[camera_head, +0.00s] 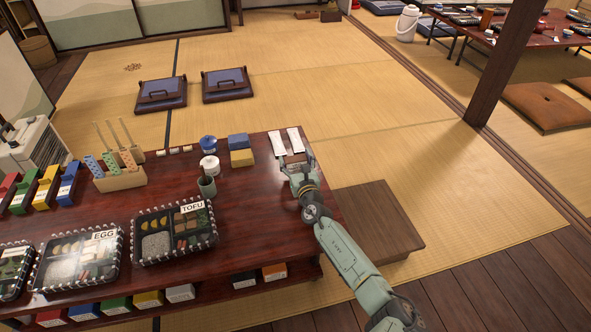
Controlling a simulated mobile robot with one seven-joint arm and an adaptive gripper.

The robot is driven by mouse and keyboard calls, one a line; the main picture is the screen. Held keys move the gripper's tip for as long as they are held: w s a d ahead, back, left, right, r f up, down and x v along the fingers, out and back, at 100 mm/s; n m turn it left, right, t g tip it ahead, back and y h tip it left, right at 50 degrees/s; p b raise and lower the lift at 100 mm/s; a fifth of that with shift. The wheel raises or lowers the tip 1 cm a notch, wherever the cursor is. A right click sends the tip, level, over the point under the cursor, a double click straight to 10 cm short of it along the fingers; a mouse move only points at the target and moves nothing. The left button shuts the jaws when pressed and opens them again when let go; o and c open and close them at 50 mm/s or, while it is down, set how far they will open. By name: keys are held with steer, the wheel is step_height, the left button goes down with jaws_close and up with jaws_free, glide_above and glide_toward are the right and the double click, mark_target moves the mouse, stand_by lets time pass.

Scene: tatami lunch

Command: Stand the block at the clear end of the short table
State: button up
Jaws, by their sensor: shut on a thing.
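My gripper (296,158) is over the right end of the dark red table (258,205), with its fingers pointing to the far edge. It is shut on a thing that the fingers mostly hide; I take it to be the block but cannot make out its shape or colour. I cannot tell whether it touches the tabletop. Two white strips (278,143) are just beyond the fingertips. A blue block (238,141) and a yellow block (242,158) are close together to the left of my gripper. A low brown wooden table or step (385,220) with a bare top stands right of the red table.
A blue-lidded jar (208,143), a white jar (209,165) and a dark green cup (207,186) stand left of the blocks. Lunch trays labelled TOFU (174,231) and EGG (79,262) lie at the front. A wooden post (508,65) rises at the right.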

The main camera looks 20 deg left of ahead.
mark_target(297, 170)
steer(key=shift+f+b, duration=0.4)
steer(key=shift+f, duration=1)
steer(key=shift+f, duration=0.1)
steer(key=shift+f, duration=0.15)
steer(key=o, duration=1.1)
steer(key=shift+o, duration=0.2)
steer(key=shift+r, duration=0.2)
steer(key=shift+s+d, duration=0.1)
steer(key=p+v, duration=0.1)
steer(key=v, duration=1)
steer(key=shift+s+d, duration=0.25)
steer(key=shift+s, duration=0.05)
